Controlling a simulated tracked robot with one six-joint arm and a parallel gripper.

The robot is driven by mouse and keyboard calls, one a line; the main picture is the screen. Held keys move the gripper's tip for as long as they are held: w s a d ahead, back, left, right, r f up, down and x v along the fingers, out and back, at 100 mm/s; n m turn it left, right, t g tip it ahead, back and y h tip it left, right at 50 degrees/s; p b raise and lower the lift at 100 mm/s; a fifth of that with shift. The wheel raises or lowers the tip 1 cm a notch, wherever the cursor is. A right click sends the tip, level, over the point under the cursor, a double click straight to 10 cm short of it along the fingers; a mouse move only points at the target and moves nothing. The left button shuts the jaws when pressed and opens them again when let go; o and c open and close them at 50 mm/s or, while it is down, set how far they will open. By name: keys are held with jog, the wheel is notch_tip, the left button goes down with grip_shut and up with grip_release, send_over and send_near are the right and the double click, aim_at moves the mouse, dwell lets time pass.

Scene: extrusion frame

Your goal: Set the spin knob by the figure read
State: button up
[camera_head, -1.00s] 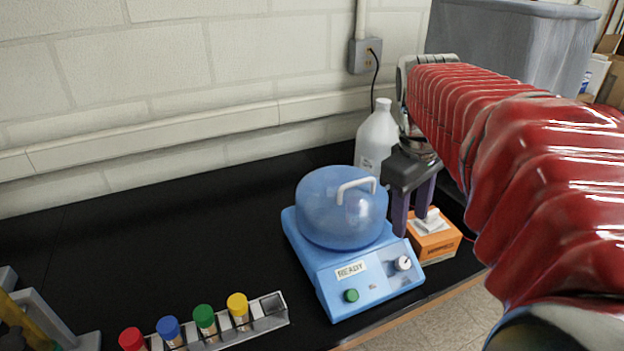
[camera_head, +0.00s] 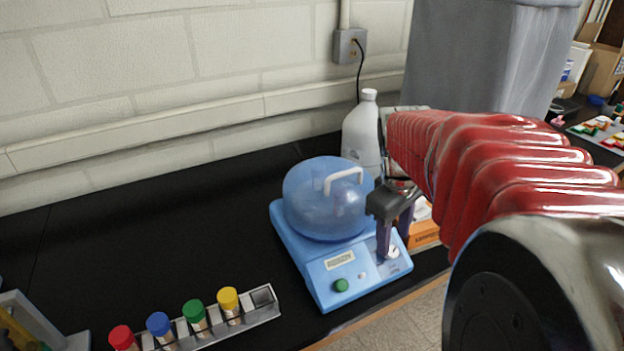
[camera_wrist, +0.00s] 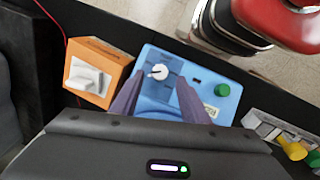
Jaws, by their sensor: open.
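The blue centrifuge (camera_head: 320,286) stands on the black bench with its translucent domed lid (camera_head: 325,205) down. Its white spin knob (camera_head: 393,252) is at the right of the front panel, and it also shows in the wrist view (camera_wrist: 158,72) with a dark pointer mark. A green button (camera_head: 341,285) and a pale label (camera_head: 340,261), too small to read now, are to its left. My gripper (camera_head: 394,240) is open and empty, with its purple fingers pointing down close to the knob. In the wrist view the knob lies just beyond the gap between the fingertips; contact cannot be told.
A rack (camera_head: 262,300) holding several coloured-cap tubes is at the front left. The bench's front edge runs close by; the bench's left middle is clear.

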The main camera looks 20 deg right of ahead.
aim_at(392, 249)
jog(key=shift+w+d+f, duration=0.1)
jog(key=shift+d+f, duration=0.05)
jog(key=shift+f, duration=0.95)
jog(key=shift+d+f, duration=0.15)
jog(key=shift+f, duration=0.95)
jog(key=shift+c, duration=0.6)
grip_shut()
